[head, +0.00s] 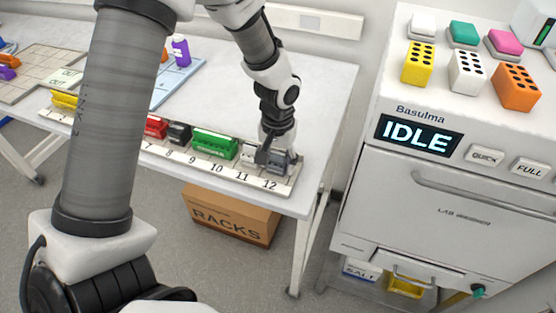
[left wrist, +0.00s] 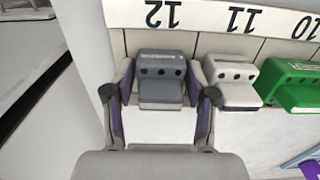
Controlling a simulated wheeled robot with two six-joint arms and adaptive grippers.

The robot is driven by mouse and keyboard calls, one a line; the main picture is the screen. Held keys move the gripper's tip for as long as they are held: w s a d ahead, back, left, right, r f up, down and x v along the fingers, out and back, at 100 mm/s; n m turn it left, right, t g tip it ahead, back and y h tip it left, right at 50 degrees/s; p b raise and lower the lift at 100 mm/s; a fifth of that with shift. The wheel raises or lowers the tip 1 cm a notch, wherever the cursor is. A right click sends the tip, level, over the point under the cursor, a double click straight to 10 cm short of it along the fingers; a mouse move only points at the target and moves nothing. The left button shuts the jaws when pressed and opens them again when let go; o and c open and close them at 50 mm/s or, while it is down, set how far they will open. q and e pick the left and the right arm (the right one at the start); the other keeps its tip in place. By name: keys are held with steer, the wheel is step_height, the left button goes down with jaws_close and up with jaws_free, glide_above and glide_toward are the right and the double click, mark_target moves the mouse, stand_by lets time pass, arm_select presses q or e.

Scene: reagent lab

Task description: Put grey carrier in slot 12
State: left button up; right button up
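The grey carrier (left wrist: 162,80) stands in the white rack (left wrist: 150,42) directly behind the number 12. In the head view the grey carrier (head: 286,160) is at the right end of the row, partly hidden by my gripper. My left gripper (left wrist: 161,88) points down over it, with one finger on each side. Narrow gaps show between the fingers and the carrier, so the gripper looks open around it. In the head view my left gripper (head: 273,156) is at the rack's right end. My right gripper is not in view.
A white carrier (left wrist: 232,80) stands close by in slot 11, and a green carrier (head: 214,144) is left of it. Dark and red carriers stand further left. The table's right edge is close. The machine reading IDLE (head: 418,136) stands across a gap on the right.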

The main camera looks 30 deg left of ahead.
mark_target(278, 153)
arm_select(q)
steer(key=shift+r, duration=0.1)
step_height(278, 153, up, 12)
steer(key=shift+r, duration=0.15)
stand_by(0.4)
